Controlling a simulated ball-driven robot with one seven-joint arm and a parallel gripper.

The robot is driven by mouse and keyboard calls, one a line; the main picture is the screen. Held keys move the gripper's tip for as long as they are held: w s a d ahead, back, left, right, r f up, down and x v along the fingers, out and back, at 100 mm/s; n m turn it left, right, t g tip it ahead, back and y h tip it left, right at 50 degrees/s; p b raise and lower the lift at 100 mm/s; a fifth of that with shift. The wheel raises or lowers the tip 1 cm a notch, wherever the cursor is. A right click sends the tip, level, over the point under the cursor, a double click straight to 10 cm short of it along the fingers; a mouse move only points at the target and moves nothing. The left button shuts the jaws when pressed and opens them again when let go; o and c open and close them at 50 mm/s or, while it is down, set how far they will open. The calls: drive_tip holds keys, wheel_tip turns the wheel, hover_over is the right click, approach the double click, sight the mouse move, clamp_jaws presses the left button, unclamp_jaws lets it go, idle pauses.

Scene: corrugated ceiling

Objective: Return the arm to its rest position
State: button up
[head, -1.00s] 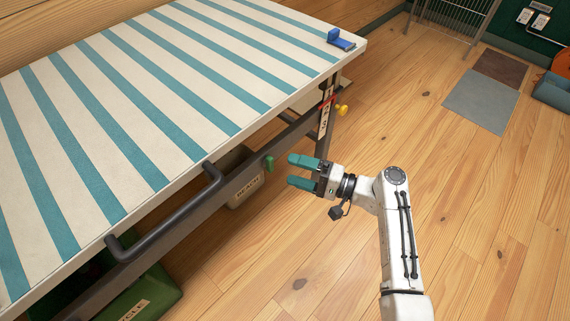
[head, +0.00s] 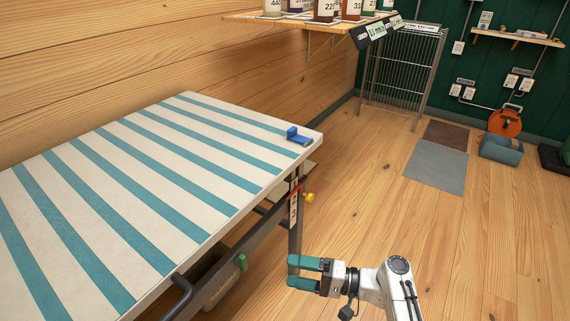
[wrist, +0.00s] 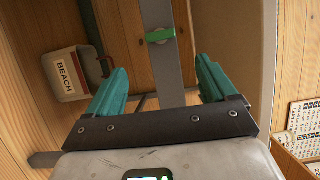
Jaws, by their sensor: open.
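My gripper (head: 291,272) has two teal fingers and shows low in the head view, to the right of the striped table's front edge. Its fingers point left, and the white arm comes in from the bottom right. In the wrist view my gripper (wrist: 160,85) is open, with wide space between the fingers and nothing held. Beyond the fingers are a grey bar and a green knob (wrist: 160,35), which also shows in the head view (head: 242,262).
The striped table (head: 140,190) fills the left, with a blue holder (head: 298,136) at its far corner. A yellow knob (head: 309,198) juts from its frame. A bin labelled BEACH (wrist: 68,76) stands under it. The wooden floor (head: 400,225) to the right is clear.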

drive_tip(key=s+d+f+n+g+h, duration=0.1)
drive_tip(key=s+d+f+g+h, duration=0.1)
drive_tip(key=s+d+f+h, duration=0.45)
drive_tip(key=s+d+f+n+g+h, duration=0.15)
drive_tip(key=s+f, duration=0.25)
drive_tip(key=s, duration=0.5)
drive_tip(key=s+d+r+h, duration=0.3)
drive_tip(key=s+d+h, duration=0.2)
drive_tip(key=s+d, duration=0.3)
drive_tip(key=s+d+r+h, duration=0.4)
drive_tip(key=s+d+h, duration=0.15)
drive_tip(key=s, duration=0.45)
wheel_tip(320, 180, up, 29)
drive_tip(key=p, duration=3)
drive_tip(key=shift+w+y, duration=0.3)
drive_tip(key=shift+y, duration=0.15)
